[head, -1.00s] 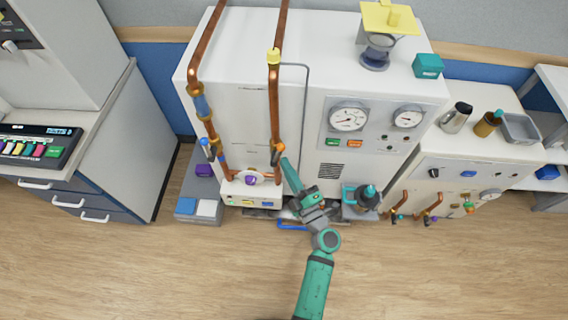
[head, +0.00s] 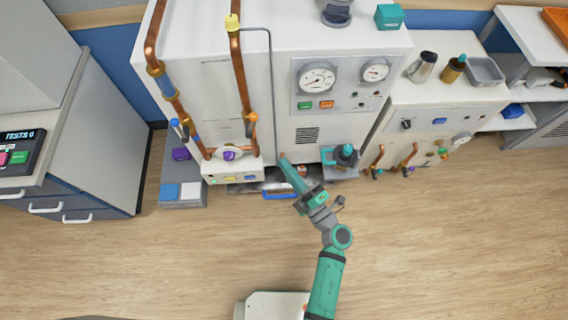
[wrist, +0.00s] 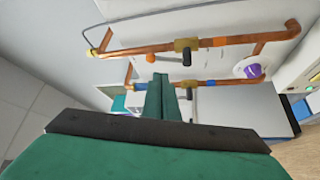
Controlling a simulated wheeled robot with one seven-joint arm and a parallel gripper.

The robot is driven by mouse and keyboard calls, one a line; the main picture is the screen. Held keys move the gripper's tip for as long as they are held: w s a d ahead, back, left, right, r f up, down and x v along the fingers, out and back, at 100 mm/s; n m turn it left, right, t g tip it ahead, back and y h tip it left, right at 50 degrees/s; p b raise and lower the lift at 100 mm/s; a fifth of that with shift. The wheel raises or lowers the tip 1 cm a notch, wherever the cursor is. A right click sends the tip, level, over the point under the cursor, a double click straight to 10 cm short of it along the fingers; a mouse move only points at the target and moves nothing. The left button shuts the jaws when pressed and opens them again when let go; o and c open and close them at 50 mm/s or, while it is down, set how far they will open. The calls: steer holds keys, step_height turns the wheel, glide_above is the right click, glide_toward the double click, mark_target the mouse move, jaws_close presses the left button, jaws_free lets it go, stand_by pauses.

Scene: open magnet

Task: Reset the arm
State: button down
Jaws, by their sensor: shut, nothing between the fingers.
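My arm is teal and grey and reaches up from the bottom of the head view. My gripper (head: 284,161) is shut and empty, in front of the white machine's lower front, right of the copper pipes. In the wrist view my gripper's fingers (wrist: 161,96) lie together, with copper pipework beyond them. The fingers overlap the lower pipe in that view; I cannot tell the gap between them.
The white machine (head: 222,92) carries a copper pipe (head: 239,78) with a valve and a purple knob (head: 229,154). A blue handle (head: 280,196) sits low on its front. A teal-topped device (head: 346,156) stands to the right. Open wooden floor (head: 440,245) lies in front.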

steer(key=shift+a, duration=0.3)
steer(key=shift+s, duration=0.15)
steer(key=s+r+m+h, duration=0.2)
steer(key=s+m+h, duration=0.4)
steer(key=s+m, duration=0.5)
steer(key=s+r+m+g+h, duration=0.1)
steer(key=s+r+m+h, duration=0.2)
steer(key=s+m+h, duration=0.3)
steer(key=s+m, duration=0.5)
steer(key=s, duration=0.3)
steer(key=shift+s+d+r, duration=0.2)
steer(key=shift+d+r, duration=0.1)
steer(key=shift+r, duration=0.05)
steer(key=shift+w+d, duration=0.1)
